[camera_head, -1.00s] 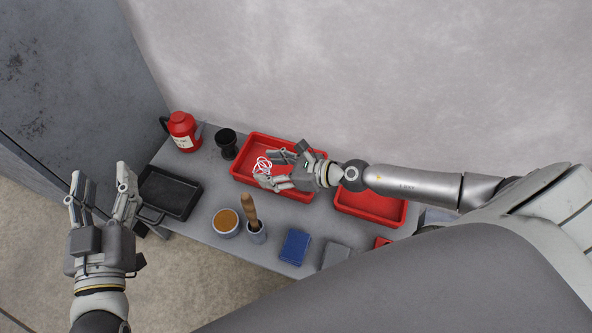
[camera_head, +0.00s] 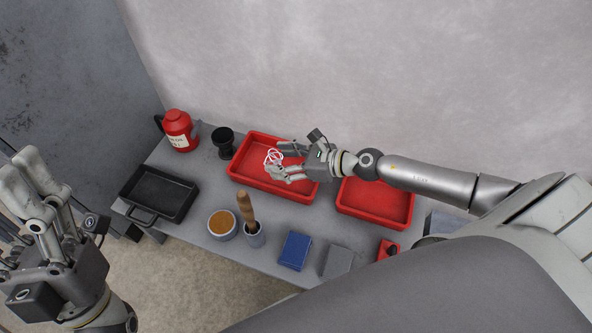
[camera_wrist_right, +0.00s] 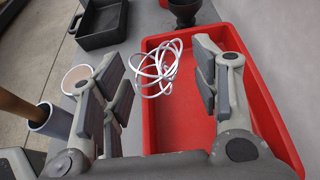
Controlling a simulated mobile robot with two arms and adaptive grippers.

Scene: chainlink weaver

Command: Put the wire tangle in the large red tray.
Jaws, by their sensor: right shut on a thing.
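The wire tangle (camera_head: 271,154) is a loose bundle of white loops over the left part of the large red tray (camera_head: 246,179). My right gripper (camera_head: 279,158) is shut on it, above the tray. In the right wrist view the tangle (camera_wrist_right: 158,62) shows between the fingertips, against the tray's left rim (camera_wrist_right: 150,125). I cannot tell whether it touches the tray floor. My left gripper (camera_head: 22,172) is at the left edge, away from the table; its fingers look apart and empty.
Another red tray (camera_head: 375,203) stands to the right. A black pan (camera_head: 158,194), red jug (camera_head: 178,130), black cup (camera_head: 224,142), orange-filled bowl (camera_head: 222,225), wooden-handled tool in a cup (camera_head: 250,218) and blue block (camera_head: 295,250) are around. The large tray's right part looks empty.

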